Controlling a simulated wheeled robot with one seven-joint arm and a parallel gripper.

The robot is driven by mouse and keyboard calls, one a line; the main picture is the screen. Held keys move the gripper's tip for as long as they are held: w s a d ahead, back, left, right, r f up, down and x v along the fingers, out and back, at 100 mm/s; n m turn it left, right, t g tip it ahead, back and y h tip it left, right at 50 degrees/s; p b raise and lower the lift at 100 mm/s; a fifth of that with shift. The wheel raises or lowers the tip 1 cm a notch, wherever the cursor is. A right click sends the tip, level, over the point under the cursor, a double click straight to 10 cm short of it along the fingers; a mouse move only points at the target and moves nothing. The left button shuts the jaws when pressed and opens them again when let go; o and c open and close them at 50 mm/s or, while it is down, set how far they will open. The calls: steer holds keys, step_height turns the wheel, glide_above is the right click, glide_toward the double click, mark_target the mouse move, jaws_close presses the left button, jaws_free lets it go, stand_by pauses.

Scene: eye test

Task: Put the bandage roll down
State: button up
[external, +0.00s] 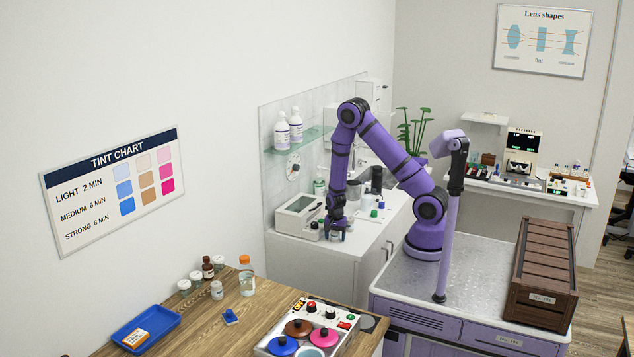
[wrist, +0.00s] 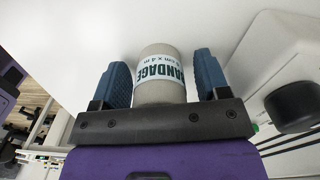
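The bandage roll (wrist: 160,75) is a pale grey-beige cylinder with a white and teal label reading "BANDAGE". In the wrist view it is between the two blue fingers of my gripper (wrist: 162,82). A narrow light gap shows beside the roll, clearest at the right finger, so the fingers look open around it and not closed on it. In the external view my gripper (external: 337,234) points down low over the front of the white counter (external: 370,235). The roll cannot be made out there, and its contact with the counter is hidden.
A white device with a screen (external: 298,215) stands close left of my gripper; a dark knob (wrist: 293,106) shows in the wrist view. Several small bottles and blue and green-capped items (external: 378,208) stand to the right. The counter's front edge is near.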

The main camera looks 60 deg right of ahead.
steer(key=shift+r, duration=0.1)
step_height(320, 180, up, 13)
steer(key=shift+f, duration=0.15)
steer(key=s+a+r+n+t+y, duration=0.1)
steer(key=s+a+r+n, duration=0.2)
steer(key=r, duration=0.6)
steer(key=s+r+n+t, duration=0.1)
steer(key=s+r+n, duration=0.3)
steer(key=r, duration=0.6)
steer(key=s+r+n+t, duration=0.1)
steer(key=s+r+n, duration=0.3)
steer(key=s, duration=0.4)
steer(key=s+r+n+t+h, duration=0.1)
steer(key=s+r+n+t, duration=0.1)
steer(key=s+r+n, duration=0.2)
steer(key=s+r, duration=0.3)
steer(key=s, duration=0.1)
steer(key=shift+a, duration=0.35)
steer(key=shift+w, duration=0.1)
